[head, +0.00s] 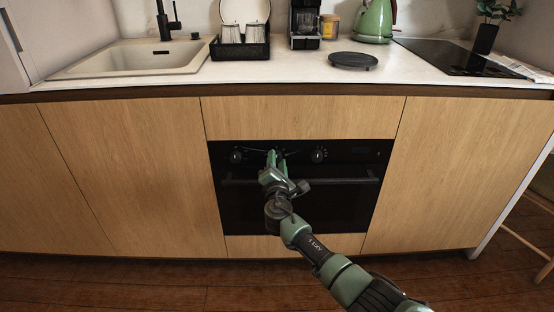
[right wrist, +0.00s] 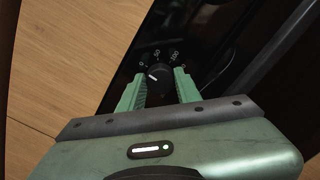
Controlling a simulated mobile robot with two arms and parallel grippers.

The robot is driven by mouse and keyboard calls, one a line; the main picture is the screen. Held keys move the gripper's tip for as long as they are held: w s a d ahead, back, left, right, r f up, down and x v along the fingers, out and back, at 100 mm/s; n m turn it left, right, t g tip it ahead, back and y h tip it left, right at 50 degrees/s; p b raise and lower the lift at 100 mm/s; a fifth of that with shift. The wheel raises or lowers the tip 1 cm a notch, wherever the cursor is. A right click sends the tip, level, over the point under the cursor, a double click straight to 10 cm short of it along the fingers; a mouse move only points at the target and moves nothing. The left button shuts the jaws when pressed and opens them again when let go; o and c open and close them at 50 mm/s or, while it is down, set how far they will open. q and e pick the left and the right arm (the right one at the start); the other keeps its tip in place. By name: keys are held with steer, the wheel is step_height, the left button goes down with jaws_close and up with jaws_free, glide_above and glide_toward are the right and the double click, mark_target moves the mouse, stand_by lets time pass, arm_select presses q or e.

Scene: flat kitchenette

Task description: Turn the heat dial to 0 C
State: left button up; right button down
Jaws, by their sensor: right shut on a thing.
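The heat dial (right wrist: 160,77) is a round black knob on the black oven panel, with white marks 0, 50 and 100 around it. In the right wrist view its white pointer line points to the upper left, toward the 0 mark. My right gripper (right wrist: 160,88) has its green fingers on either side of the dial and is shut on it. In the head view the right gripper (head: 275,159) is at the oven's control panel and hides the dial. My left gripper is not in view.
The oven (head: 343,205) has two other knobs, a left one (head: 236,156) and a right one (head: 319,155). A horizontal handle (head: 345,181) runs below the panel. Wooden cupboard fronts surround the oven. The countertop above holds a sink (head: 135,59), a dish rack (head: 240,49) and a kettle (head: 374,22).

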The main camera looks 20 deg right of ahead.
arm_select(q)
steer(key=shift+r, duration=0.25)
arm_select(e)
steer(key=shift+n, duration=0.4)
steer(key=c, duration=1)
jaws_free()
steer(key=shift+s+a, duration=0.1)
steer(key=shift+s, duration=0.1)
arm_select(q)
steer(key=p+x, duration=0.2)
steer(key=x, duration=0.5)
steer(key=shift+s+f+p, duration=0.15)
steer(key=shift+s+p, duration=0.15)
arm_select(e)
steer(key=v, duration=0.7)
steer(key=shift+s, duration=0.25)
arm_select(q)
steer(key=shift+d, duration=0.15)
